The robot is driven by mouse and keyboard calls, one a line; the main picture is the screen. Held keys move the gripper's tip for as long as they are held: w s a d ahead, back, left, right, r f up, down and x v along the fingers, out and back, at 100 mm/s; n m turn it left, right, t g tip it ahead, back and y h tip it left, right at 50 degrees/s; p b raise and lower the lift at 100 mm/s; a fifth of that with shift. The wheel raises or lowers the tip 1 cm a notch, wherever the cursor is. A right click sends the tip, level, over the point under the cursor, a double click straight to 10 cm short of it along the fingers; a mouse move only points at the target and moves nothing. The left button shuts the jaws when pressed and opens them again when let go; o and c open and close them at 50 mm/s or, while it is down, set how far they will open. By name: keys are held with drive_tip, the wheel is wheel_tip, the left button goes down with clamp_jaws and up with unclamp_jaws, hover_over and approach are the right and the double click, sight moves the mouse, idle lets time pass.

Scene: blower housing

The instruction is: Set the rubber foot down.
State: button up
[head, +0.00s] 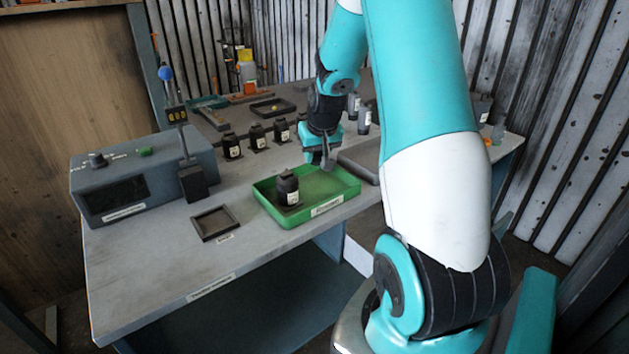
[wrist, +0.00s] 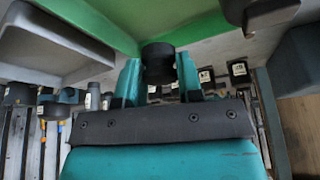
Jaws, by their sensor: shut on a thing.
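The rubber foot (wrist: 158,58) is a short black cylinder. In the wrist view it sits between the two teal fingers of my gripper (wrist: 158,82), which is shut on it. In the head view my gripper (head: 326,158) hangs pointing down over the back right of the green tray (head: 330,208). The foot cannot be made out clearly there. Whether the foot touches the tray cannot be told. A black, labelled, bottle-shaped unit (head: 287,190) stands upright in the left part of the green tray, apart from my gripper.
A grey tray (wrist: 60,45) lies beside the green one. Several similar black units (head: 257,136) stand in a row behind. A small dark square tray (head: 214,223) lies front left, near a grey control box (head: 140,182) and a post with a blue ball (head: 165,73).

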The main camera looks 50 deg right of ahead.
sight(315, 188)
wheel_tip(315, 188, down, 8)
drive_tip(key=shift+f, duration=0.15)
drive_tip(key=shift+f, duration=0.1)
drive_tip(key=o, duration=0.9)
